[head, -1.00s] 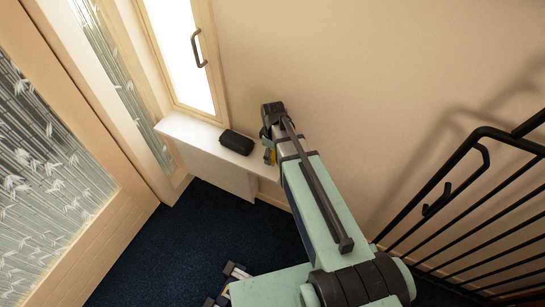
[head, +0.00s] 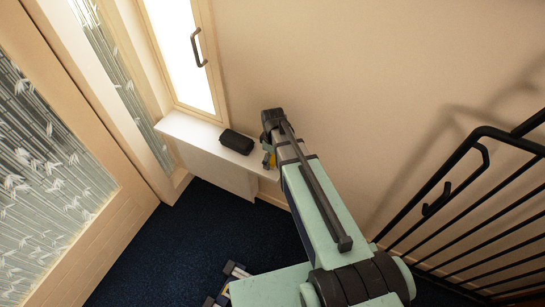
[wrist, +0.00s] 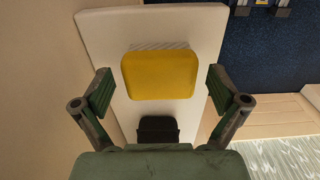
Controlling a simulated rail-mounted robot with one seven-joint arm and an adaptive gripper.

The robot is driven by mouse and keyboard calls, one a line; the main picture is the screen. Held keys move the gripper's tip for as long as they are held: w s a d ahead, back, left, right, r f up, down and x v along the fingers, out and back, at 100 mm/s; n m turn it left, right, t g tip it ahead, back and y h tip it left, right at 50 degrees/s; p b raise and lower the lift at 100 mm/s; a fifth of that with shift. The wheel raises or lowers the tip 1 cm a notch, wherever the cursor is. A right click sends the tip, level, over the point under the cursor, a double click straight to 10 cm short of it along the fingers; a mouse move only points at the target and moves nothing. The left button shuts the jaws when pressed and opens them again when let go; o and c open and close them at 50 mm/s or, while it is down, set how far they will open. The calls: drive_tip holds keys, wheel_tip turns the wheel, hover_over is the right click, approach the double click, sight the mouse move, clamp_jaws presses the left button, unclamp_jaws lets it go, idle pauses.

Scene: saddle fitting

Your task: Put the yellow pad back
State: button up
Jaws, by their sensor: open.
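The yellow pad (wrist: 158,76) is a rounded rectangle in the middle of the wrist view, over the white shelf (wrist: 100,28). A faint hatched patch shows along its upper edge. My gripper (wrist: 158,94) is open, with one finger to each side of the pad and clear gaps between. I cannot tell how high the fingers are above the shelf. In the head view my gripper (head: 268,150) is at the right end of the shelf (head: 188,130), and only a sliver of the yellow pad (head: 272,160) shows beside it.
A black case (head: 236,142) lies on the shelf left of my gripper; it also shows in the wrist view (wrist: 158,129), below the pad. The wall (head: 350,80) is close behind the shelf. A black railing (head: 470,200) stands at the right. Dark blue carpet (head: 170,245) lies below.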

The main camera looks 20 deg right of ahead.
sight(273, 156)
drive_tip(key=shift+r, duration=0.1)
wheel_tip(273, 156, up, 12)
drive_tip(key=b, duration=0.1)
drive_tip(key=s+f+m, duration=0.1)
drive_tip(key=s+f, duration=0.2)
drive_tip(key=f, duration=0.1)
drive_tip(key=s+f+m+g, duration=0.1)
drive_tip(key=s+f, duration=0.2)
drive_tip(key=f, duration=0.1)
drive_tip(key=s+f+g, duration=0.1)
drive_tip(key=s+f, duration=0.2)
drive_tip(key=f, duration=0.1)
drive_tip(key=shift+f+m, duration=0.25)
drive_tip(key=shift+m, duration=0.15)
drive_tip(key=s+f+m+g, duration=0.1)
drive_tip(key=s+f+m, duration=0.1)
drive_tip(key=s+f, duration=0.4)
drive_tip(key=s+f+m+g, duration=0.2)
drive_tip(key=s+f, duration=0.4)
drive_tip(key=s, duration=0.8)
drive_tip(key=s+f+m+g, duration=0.1)
drive_tip(key=s+f+m, duration=0.2)
drive_tip(key=s, duration=0.8)
wheel_tip(273, 156, down, 3)
drive_tip(key=shift+r+g, duration=0.1)
drive_tip(key=shift+g, duration=0.3)
